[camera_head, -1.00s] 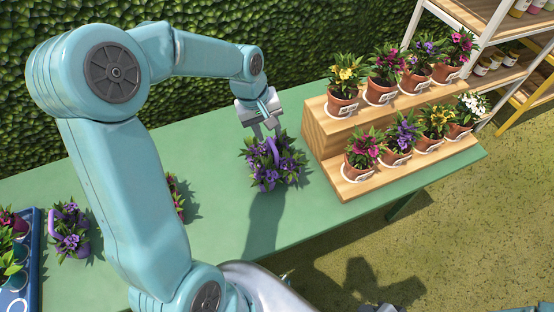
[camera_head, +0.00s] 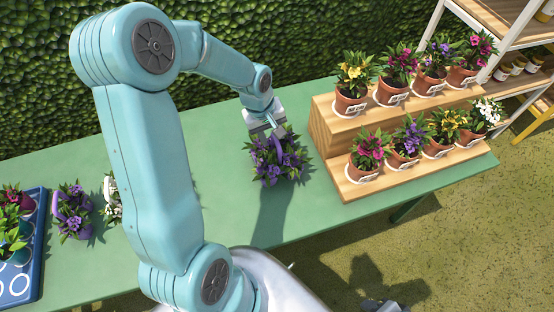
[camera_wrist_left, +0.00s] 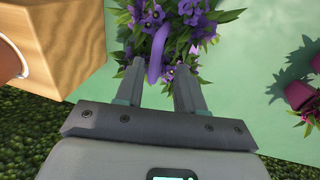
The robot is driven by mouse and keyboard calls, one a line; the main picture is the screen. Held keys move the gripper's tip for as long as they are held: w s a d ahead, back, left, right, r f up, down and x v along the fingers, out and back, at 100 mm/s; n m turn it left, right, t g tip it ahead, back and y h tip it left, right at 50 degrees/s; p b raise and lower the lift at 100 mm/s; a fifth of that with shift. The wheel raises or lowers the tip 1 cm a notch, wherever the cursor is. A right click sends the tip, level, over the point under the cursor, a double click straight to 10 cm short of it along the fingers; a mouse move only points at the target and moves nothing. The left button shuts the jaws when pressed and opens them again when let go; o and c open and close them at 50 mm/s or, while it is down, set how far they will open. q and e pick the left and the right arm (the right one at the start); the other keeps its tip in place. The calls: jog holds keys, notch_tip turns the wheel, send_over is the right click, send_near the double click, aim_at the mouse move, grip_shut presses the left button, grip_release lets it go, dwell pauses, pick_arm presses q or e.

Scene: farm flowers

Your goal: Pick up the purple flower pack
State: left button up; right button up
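A purple flower pack (camera_head: 277,158) with a purple handle stands on the green table, left of the wooden stand. Another purple pack (camera_head: 73,213) stands far left, near the blue tray. My left gripper (camera_head: 268,131) is right over the first pack, at its back edge. In the left wrist view my left gripper (camera_wrist_left: 160,84) is open, and the purple handle (camera_wrist_left: 156,54) rises between its two fingers, with a gap on each side. Leaves hide the pack's base. A small grey part at the bottom edge of the head view may be my right gripper; its fingers are unclear.
A wooden two-step stand (camera_head: 327,128) with several potted flowers is close on the right. A blue tray (camera_head: 37,265) of plants is at the left end. White flowers (camera_head: 111,198) show beside my arm. A hedge is behind the table; the table front is clear.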

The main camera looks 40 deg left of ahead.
aim_at(276, 141)
pick_arm(q)
jog(key=f, duration=0.2)
jog(key=w+f, duration=0.1)
jog(key=shift+d+f+p, duration=0.25)
jog(key=shift+d+p, duration=0.1)
jog(key=shift+p, duration=0.05)
jog(key=shift+w+f, duration=0.2)
jog(key=shift+f, duration=0.15)
jog(key=shift+s+d+r, duration=0.1)
jog(key=c, duration=0.3)
grip_shut()
jog(key=shift+s, duration=0.15)
